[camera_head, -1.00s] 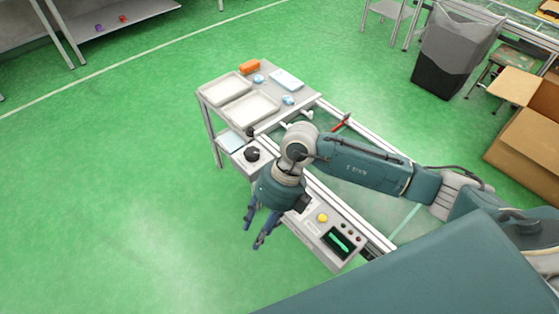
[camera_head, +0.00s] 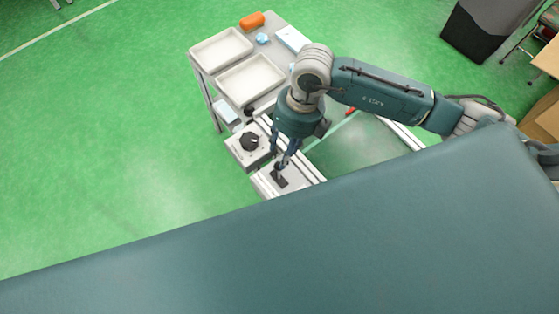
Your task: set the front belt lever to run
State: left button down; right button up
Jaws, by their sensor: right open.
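My right gripper (camera_head: 279,160) points down with its fingers apart, right over the pale front control panel (camera_head: 263,186). A small dark lever or switch plate (camera_head: 281,182) shows on that panel, just below the fingertips. The fingers partly hide it, so I cannot tell its setting or whether they touch it. A grey box with a black rotary knob (camera_head: 249,141) stands just left of the gripper. My left gripper is not in view.
Two white trays (camera_head: 250,86), an orange item (camera_head: 252,20) and light-blue items (camera_head: 292,39) are on the table behind. A red piece (camera_head: 350,111) shows by the belt under my right arm. My own teal body covers the lower picture. Green floor (camera_head: 110,150) is clear at left.

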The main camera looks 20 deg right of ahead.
jog(key=f+b, duration=0.1)
jog(key=f, duration=0.1)
jog(key=f+b, duration=0.1)
jog(key=f, duration=0.1)
jog(key=a+f+b, duration=0.1)
jog(key=f, duration=0.2)
jog(key=f+b, duration=0.1)
jog(key=b, duration=0.1)
jog(key=shift+a+f, duration=0.25)
jog(key=shift+f, duration=0.25)
jog(key=shift+c, duration=1)
grip_shut()
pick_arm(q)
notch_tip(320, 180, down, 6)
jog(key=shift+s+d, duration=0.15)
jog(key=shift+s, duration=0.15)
